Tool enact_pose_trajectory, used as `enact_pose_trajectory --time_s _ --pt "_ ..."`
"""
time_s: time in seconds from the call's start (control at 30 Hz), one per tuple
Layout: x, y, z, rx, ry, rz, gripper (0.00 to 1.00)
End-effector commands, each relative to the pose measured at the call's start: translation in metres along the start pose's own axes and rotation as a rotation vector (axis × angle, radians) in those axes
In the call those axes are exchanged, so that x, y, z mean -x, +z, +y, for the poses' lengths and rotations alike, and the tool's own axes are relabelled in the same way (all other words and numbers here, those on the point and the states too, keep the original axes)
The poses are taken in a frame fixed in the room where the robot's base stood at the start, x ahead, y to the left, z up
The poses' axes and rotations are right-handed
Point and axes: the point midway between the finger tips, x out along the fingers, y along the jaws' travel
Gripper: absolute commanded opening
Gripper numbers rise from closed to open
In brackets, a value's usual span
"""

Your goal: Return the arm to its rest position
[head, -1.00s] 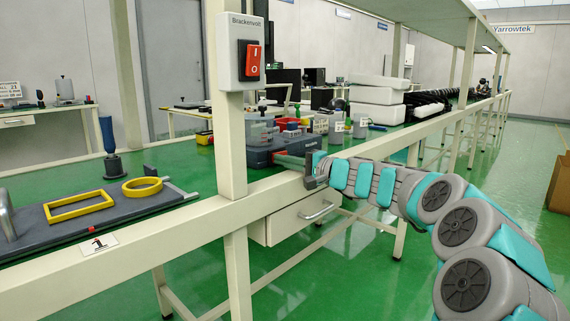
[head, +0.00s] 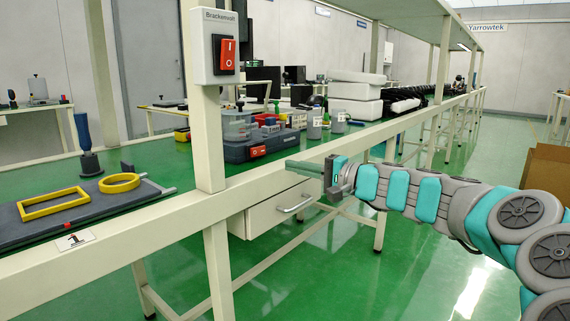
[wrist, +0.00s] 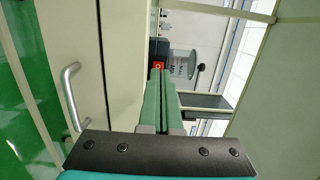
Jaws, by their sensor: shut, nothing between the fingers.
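My gripper (head: 292,168) is at the end of my grey and teal arm, which reaches in from the right in the head view. Its two long greenish fingers lie together, with nothing between them. They point left, in front of the workbench's front rail (head: 140,212) and above the drawer (head: 280,207). In the wrist view the shut fingers (wrist: 160,75) stick out from the dark bracket, with the drawer handle (wrist: 68,95) to their left. I cannot tell the exact gap between the fingers and the rail.
A post with a red switch box (head: 226,55) stands left of my gripper. On the green bench top are a dark blue-grey unit (head: 240,150), grey containers (head: 314,124) and a board with yellow frames (head: 119,182). A cardboard box (head: 548,168) stands at right. Green floor is open below.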

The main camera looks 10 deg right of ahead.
Motion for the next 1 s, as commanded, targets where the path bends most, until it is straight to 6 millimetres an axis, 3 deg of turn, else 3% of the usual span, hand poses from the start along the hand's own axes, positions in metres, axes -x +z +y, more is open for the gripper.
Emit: enact_pose_trajectory --time_s 0.43,0.57,0.67,0.83,0.93,1.0 --pt "0.006 0.002 0.000 0.001 0.001 -0.001 0.00" --pt "-0.001 0.022 0.000 0.022 0.029 -0.038 0.00" --pt "-0.012 0.065 0.004 0.067 0.095 -0.120 0.00" --pt "-0.018 0.176 0.035 0.196 0.301 -0.331 0.00" --pt "-0.002 0.235 0.065 0.279 0.455 -0.449 0.00" --pt "0.019 0.273 0.091 0.334 0.578 -0.532 0.00"
